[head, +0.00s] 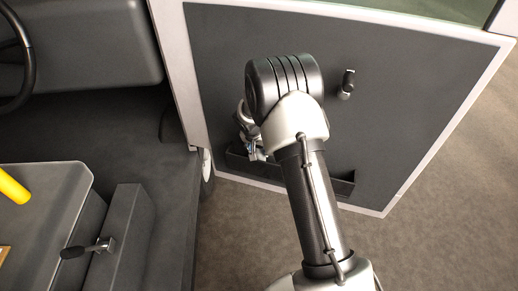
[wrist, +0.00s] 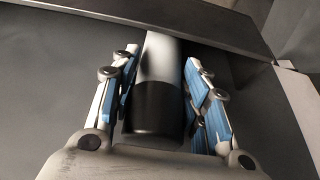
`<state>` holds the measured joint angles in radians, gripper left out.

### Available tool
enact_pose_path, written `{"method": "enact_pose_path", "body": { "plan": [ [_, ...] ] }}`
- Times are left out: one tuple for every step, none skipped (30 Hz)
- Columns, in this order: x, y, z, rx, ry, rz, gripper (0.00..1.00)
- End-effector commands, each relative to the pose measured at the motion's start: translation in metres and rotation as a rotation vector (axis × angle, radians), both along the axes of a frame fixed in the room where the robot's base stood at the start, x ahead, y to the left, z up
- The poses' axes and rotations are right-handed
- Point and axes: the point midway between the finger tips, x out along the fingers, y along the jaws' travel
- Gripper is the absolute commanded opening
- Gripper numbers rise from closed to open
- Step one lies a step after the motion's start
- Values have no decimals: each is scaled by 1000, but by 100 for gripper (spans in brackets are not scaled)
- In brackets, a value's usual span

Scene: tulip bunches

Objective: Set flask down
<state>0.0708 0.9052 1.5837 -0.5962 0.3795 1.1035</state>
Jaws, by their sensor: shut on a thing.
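In the wrist view the flask (wrist: 158,108) is a cylinder with a black near end and a silvery grey body. It lies between the blue-padded fingers of my gripper (wrist: 160,58), which is shut on it. The flask's far end passes towards a dark ledge at the top. In the head view my gripper (head: 252,150) is partly behind my arm, in front of the open door's dark panel and by the left end of the door pocket (head: 342,184). I cannot make out the flask there, nor whether it touches the pocket.
The open vehicle door (head: 400,110) has a pale frame and a small black handle (head: 347,84). At left are a steering wheel (head: 28,65), a lever (head: 88,247) and a grey box (head: 60,185) with a yellow cylinder (head: 12,186). Bare ground lies below the door.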

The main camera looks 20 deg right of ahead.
Motion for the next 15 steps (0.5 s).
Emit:
{"method": "enact_pose_path", "body": {
  "plan": [
    [1,0,2,0,-3,1,11],
    [1,0,2,1,-3,0,11],
    [1,0,2,0,-3,1,11],
    [1,0,3,0,-2,0,11],
    [1,0,2,0,-2,0,11],
    [1,0,2,0,-2,0,11],
    [1,0,1,0,-2,0,11],
    [1,0,0,0,-2,0,11],
    [1,0,-1,0,-2,0,11],
    [1,0,-2,0,-2,0,11],
    [0,0,-1,0,0,0,44],
    [0,0,-1,0,0,0,46],
    [0,0,-1,0,0,0,48],
    [0,0,-1,0,0,0,50],
    [0,0,-1,0,0,0,53]
  ]
}}
